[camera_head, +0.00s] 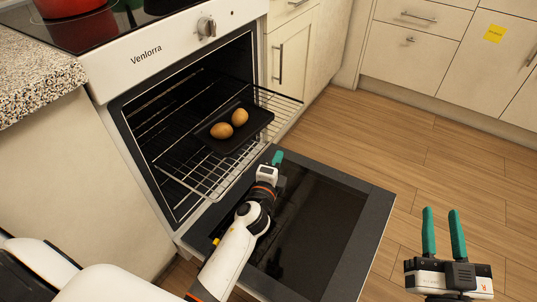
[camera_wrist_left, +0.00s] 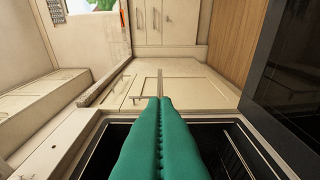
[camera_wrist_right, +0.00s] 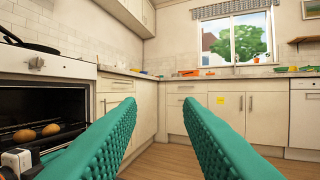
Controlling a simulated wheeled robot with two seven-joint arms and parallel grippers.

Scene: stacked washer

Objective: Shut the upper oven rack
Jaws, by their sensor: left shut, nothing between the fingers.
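The oven rack (camera_head: 208,181), a wire grid, is pulled partly out over the open door. A dark tray (camera_head: 255,122) with two brown potato-like items (camera_head: 231,124) rests on it; these also show in the right wrist view (camera_wrist_right: 38,132). My left gripper (camera_head: 278,157) is shut and empty, in front of the rack's front edge and above the door; contact with the rack cannot be told. In the left wrist view its green fingers (camera_wrist_left: 160,105) are pressed together. My right gripper (camera_head: 442,212) is open and empty, right of the door, away from the rack.
The oven door (camera_head: 345,215) is folded down, its dark glass facing up. A speckled counter (camera_head: 40,82) is left of the oven, and cream cabinets (camera_head: 430,45) stand at the back. The wooden floor (camera_head: 400,135) right of the door is clear.

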